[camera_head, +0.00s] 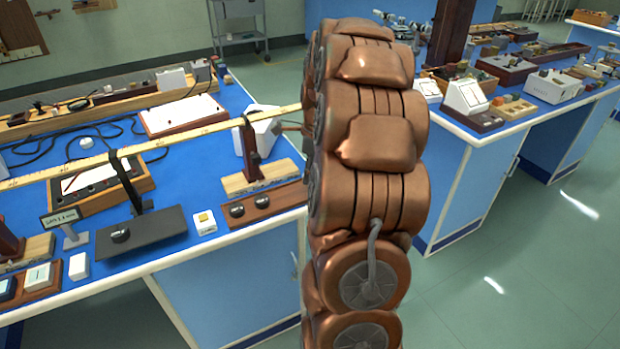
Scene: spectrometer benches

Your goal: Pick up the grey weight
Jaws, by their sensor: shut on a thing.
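My copper-coloured arm stands upright through the middle of the view and hides part of the bench behind it. My gripper is not visible, so its fingers and anything in them cannot be seen. I cannot make out a grey weight for certain. A small dark rounded piece (120,235) sits on a dark flat plate (165,222) on the left bench. Two similar dark rounded pieces, one at the left (237,209) and one at the right (262,201), sit on a brown wooden base near the bench's front edge.
A long yellow ruler (195,133) spans the blue-topped left bench (190,180) on dark stands. A small white block with a yellow top (204,222) is near the front edge. A second bench (475,138) on the right holds several boxes. Green floor (500,270) is clear at right.

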